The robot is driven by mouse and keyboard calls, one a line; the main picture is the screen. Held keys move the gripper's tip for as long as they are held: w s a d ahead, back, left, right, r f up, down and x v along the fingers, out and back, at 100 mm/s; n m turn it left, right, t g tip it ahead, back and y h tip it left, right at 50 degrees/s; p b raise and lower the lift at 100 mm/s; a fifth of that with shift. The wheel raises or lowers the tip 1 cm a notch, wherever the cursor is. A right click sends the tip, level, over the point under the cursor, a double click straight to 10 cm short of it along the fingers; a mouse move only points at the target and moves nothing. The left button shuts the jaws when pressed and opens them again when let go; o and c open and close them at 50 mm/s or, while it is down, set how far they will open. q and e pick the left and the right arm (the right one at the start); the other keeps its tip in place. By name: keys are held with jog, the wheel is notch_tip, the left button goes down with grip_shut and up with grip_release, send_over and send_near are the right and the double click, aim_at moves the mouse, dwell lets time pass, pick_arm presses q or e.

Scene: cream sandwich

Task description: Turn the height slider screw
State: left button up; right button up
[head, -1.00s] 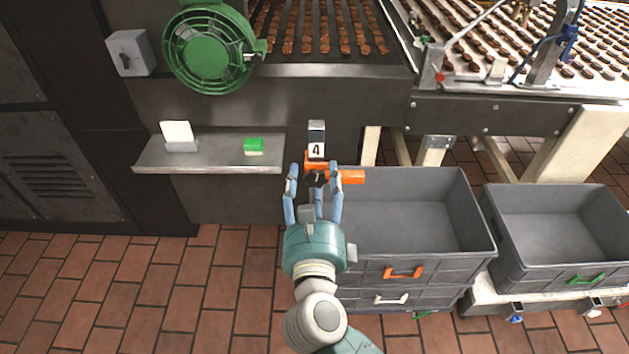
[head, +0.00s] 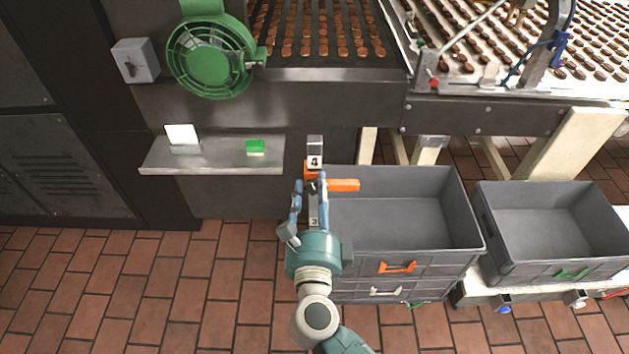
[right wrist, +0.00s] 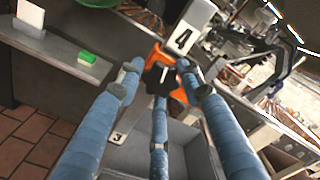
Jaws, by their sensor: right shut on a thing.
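The orange height slider (head: 343,185) sits on an upright grey scale post (head: 315,145). The number 4 shows just above the slider and a 3 below it. The slider's black screw (right wrist: 158,74) faces me in the right wrist view, with part of the orange slider (right wrist: 181,94) around it. My right gripper (head: 311,186) is shut on the screw, its blue fingers around the knob. The fingers partly hide the screw and slider in the head view. My left gripper is not in view.
Grey crates (head: 398,252) stand stacked close to the right of the post, and another crate (head: 550,250) stands farther right. A metal shelf (head: 215,160) with a green block (head: 255,147) and a white card (head: 181,134) is at left. A green fan (head: 212,55) hangs above.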

jog(key=shift+a, duration=0.2)
jog(key=o, duration=1.1)
jog(key=shift+a, duration=0.15)
jog(key=shift+s, duration=0.5)
jog(key=s, duration=1.1)
